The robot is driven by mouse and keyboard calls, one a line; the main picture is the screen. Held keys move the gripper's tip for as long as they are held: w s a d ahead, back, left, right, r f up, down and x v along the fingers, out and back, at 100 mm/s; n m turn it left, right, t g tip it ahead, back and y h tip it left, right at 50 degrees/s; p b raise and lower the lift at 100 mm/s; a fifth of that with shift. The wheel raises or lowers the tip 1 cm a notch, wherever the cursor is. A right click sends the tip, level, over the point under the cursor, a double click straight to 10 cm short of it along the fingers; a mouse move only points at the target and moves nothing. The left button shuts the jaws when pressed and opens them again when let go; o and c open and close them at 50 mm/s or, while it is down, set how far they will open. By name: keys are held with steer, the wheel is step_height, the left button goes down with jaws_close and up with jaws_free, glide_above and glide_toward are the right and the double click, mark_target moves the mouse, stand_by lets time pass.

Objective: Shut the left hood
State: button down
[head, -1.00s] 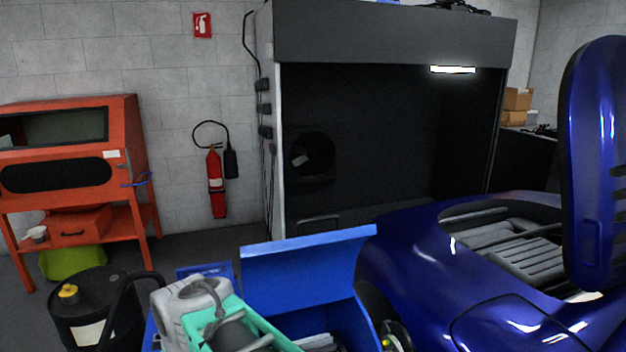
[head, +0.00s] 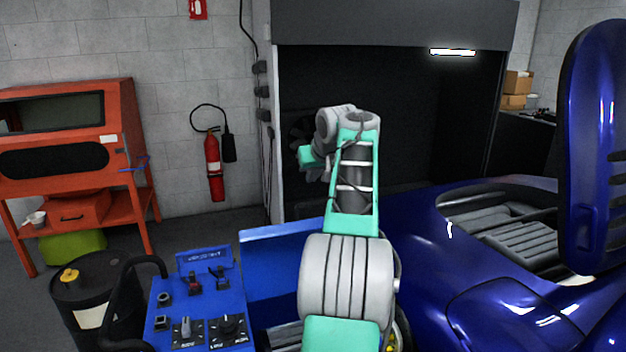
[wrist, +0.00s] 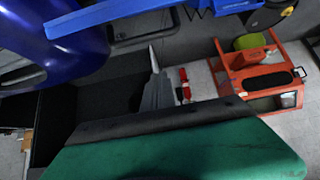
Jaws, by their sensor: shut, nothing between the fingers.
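The blue hood (head: 285,262) of the blue dynamometer unit beside the car stands raised, a flat panel tilted up. I take this as the left hood. My arm hides its right part in the head view. In the wrist view a blue edge, probably the hood (wrist: 120,14), crosses the top. My gripper (wrist: 153,52) shows there as a narrow grey shape, shut and empty, apart from the blue edge. In the head view my arm reaches up past the hood; the fingers cannot be made out.
A blue car (head: 440,260) with a raised panel (head: 595,150) stands at right. The unit's control panel (head: 200,310) with knobs and a black handle is at lower left.

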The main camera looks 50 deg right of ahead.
mark_target(311, 203)
steer(key=f, duration=0.2)
steer(key=w+f, duration=0.1)
steer(key=f, duration=0.3)
steer(key=shift+w+d, duration=0.2)
steer(key=shift+d, duration=0.2)
steer(key=shift+s+a+f, duration=0.15)
steer(key=shift+s+f, duration=0.1)
steer(key=shift+f, duration=0.05)
